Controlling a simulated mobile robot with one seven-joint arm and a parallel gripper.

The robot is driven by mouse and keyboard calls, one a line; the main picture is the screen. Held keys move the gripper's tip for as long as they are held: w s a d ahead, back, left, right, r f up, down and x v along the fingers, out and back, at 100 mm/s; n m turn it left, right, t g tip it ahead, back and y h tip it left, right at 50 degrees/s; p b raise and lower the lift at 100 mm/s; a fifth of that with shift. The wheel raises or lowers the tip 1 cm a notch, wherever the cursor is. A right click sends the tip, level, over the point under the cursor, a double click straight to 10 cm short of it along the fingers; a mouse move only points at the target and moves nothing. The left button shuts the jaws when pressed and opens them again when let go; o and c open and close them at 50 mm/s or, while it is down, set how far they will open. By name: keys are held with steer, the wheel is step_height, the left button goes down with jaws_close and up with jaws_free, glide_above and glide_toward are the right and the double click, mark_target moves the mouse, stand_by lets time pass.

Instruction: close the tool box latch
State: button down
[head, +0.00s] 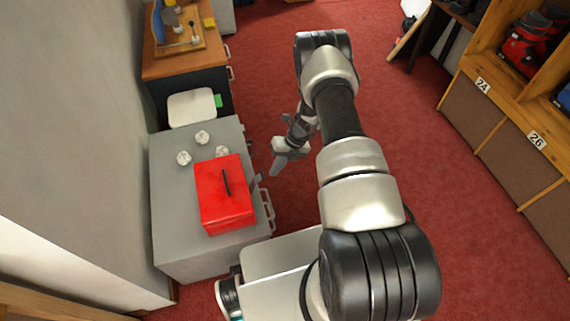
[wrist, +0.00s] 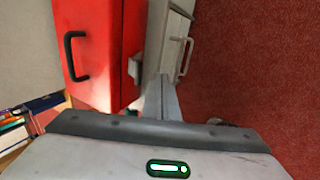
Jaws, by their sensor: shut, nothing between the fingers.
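The red tool box (head: 222,208) sits on a grey cabinet (head: 172,235), its lid down and its black handle (head: 226,182) on top. In the wrist view the red tool box (wrist: 107,35) is upper left, with its black handle (wrist: 80,58) showing. A small grey latch (wrist: 135,69) is on the box's side; I cannot tell whether it is fastened. My gripper (head: 276,170) is shut and empty, to the right of the box beyond the cabinet's edge. In the wrist view its fingers (wrist: 161,98) point toward the space beside the latch, apparently apart from it.
Three crumpled white balls (head: 202,138) lie behind the box. Handles (head: 267,205) stick out from the cabinet's right side. A wood-topped bench (head: 160,68) stands farther back. Wooden shelving (head: 500,125) is at right, with clear red floor (head: 400,140) between.

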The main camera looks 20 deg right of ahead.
steer(key=shift+a+r, duration=0.15)
steer(key=shift+a, duration=0.75)
steer(key=shift+h, duration=0.8)
steer(key=shift+a+r+p, duration=0.25)
steer(key=shift+a+r, duration=0.15)
steer(key=shift+a, duration=0.4)
steer(key=shift+a+r+p, duration=0.25)
steer(key=shift+a+r, duration=0.2)
steer(key=shift+a, duration=0.3)
steer(key=shift+a+r+p, duration=0.25)
steer(key=shift+a+r, duration=0.15)
steer(key=shift+a, duration=0.4)
steer(key=p+v, duration=0.4)
steer(key=v, duration=1.4)
steer(key=shift+r+p, duration=0.35)
steer(key=shift+r, duration=0.1)
steer(key=shift+a, duration=0.1)
